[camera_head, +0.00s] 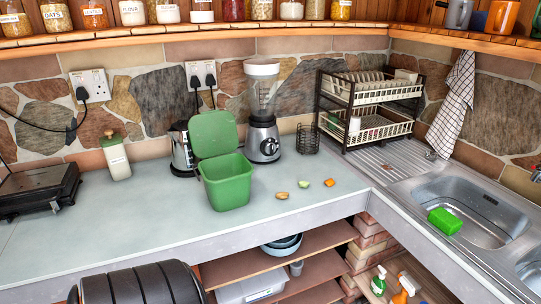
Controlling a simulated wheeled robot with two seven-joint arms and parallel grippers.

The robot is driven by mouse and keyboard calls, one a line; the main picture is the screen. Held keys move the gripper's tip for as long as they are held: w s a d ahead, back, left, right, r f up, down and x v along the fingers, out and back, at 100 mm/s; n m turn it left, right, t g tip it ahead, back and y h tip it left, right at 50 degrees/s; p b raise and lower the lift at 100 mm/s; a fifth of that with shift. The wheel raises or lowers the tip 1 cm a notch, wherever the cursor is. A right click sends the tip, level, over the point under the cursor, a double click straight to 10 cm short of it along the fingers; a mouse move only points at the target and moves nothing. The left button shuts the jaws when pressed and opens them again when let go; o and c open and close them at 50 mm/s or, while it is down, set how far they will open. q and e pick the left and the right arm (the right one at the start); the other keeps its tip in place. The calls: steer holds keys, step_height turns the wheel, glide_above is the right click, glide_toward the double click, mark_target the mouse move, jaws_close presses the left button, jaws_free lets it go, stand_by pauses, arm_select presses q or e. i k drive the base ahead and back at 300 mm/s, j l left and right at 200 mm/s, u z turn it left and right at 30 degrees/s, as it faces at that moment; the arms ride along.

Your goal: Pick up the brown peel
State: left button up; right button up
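The brown peel (282,195) is a small tan-brown piece lying on the pale countertop, just right of the green bin (230,184). A green peel (303,183) and an orange peel (328,182) lie to its right, apart from it and from each other. The bin stands upright with its lid (213,133) raised at the back. Neither of my grippers shows in the head view, so their positions and whether they hold anything cannot be seen.
A blender (263,136), a kettle (182,152) and a wire holder (307,139) stand behind the peels. A dish rack (365,129) and sink (480,205) with a green sponge (444,221) are right. Countertop in front of the peels is clear.

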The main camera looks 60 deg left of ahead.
mark_target(280, 195)
steer(key=u, duration=1.45)
